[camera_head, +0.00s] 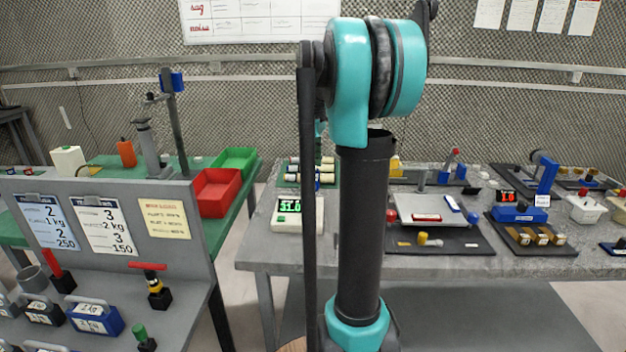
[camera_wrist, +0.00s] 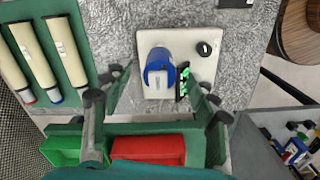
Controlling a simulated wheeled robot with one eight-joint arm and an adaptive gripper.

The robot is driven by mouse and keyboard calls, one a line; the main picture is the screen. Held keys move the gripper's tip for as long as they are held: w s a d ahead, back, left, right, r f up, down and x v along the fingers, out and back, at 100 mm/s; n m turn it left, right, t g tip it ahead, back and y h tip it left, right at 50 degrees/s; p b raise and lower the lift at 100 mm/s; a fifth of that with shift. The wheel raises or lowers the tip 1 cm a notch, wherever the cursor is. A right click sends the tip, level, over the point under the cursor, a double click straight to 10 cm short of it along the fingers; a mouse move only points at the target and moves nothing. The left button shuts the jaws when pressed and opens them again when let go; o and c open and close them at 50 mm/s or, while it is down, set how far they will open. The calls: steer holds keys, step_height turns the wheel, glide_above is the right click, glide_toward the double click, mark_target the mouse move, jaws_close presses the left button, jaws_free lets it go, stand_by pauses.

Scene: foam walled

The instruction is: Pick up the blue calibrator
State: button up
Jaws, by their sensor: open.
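The blue calibrator (camera_wrist: 160,68) is a short blue cylinder with a pale label on its end, seen in the wrist view from above. It sits over a white instrument (camera_wrist: 206,32) with a green-lit display (camera_wrist: 184,78) beside it. My gripper (camera_wrist: 162,88) is open, with one finger to each side of the calibrator in the picture. I cannot tell whether the fingertips are level with it or still above it. In the head view the white instrument (camera_head: 286,225) shows a green 31.0; my arm hides my gripper and most of the calibrator.
A green rack (camera_wrist: 85,62) with several pale tubes lies left of the instrument in the wrist view. A red bin (camera_head: 217,192) and a green bin (camera_head: 236,158) stand on the left bench. A scale plate (camera_head: 432,208) and black mats occupy the grey bench to the right.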

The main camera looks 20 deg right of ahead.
mark_target(313, 179)
steer(key=shift+w+a+f, duration=0.1)
steer(key=shift+f, duration=2.6)
steer(key=c, duration=1.2)
steer(key=shift+c, duration=0.2)
steer(key=shift+r, duration=0.1)
